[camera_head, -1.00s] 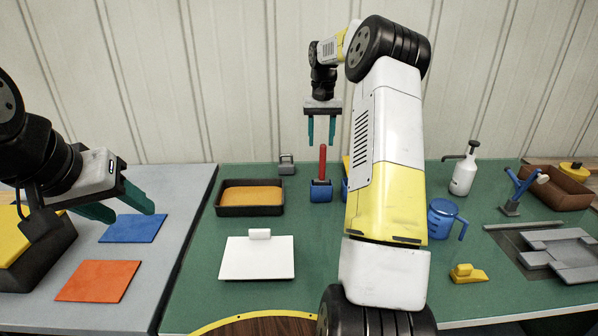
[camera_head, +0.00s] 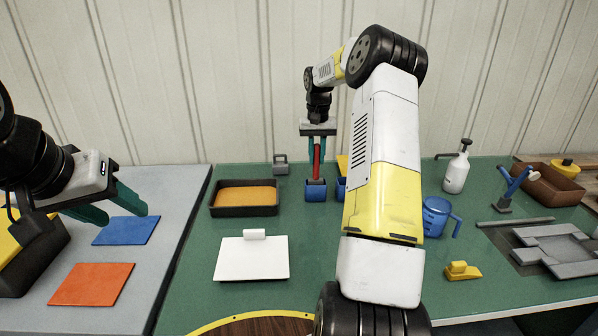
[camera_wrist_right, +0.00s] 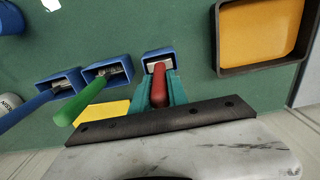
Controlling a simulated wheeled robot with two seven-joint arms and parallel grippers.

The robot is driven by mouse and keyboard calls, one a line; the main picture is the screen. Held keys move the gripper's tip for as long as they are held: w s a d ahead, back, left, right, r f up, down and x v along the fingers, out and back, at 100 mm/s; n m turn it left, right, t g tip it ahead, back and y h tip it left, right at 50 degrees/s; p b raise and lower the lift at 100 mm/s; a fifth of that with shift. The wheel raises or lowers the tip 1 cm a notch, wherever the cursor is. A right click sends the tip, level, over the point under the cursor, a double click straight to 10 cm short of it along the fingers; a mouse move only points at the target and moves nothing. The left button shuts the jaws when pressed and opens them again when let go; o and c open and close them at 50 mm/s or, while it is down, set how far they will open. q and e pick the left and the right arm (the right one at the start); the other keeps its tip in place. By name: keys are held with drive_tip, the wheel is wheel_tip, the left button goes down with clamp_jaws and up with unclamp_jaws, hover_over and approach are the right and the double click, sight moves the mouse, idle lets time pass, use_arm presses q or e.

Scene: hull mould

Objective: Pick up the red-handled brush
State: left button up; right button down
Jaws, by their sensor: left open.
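The red-handled brush (camera_head: 316,164) stands upright in a blue holder (camera_head: 316,190) at the back of the green table. Its bristle end is hidden inside the holder. My right gripper (camera_head: 317,158) points down over it, with its teal fingers on either side of the red handle. In the right wrist view the red handle (camera_wrist_right: 159,84) lies between the fingers (camera_wrist_right: 160,90), which look closed against it. The holder (camera_wrist_right: 157,58) still surrounds the brush's lower end. My left gripper (camera_head: 122,207) is open and empty over the grey table at the left.
Beside the brush, a green-handled tool (camera_wrist_right: 88,101) and a blue-handled tool (camera_wrist_right: 25,107) stand in blue holders. A black tray (camera_head: 245,209) with orange filling is left of it. My right arm hides part of the green table. A white board (camera_head: 252,260) lies in front.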

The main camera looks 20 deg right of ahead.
idle(0.3)
wheel_tip(320, 180, up, 9)
drive_tip(key=shift+r, duration=0.55)
drive_tip(key=shift+s, duration=0.1)
idle(0.3)
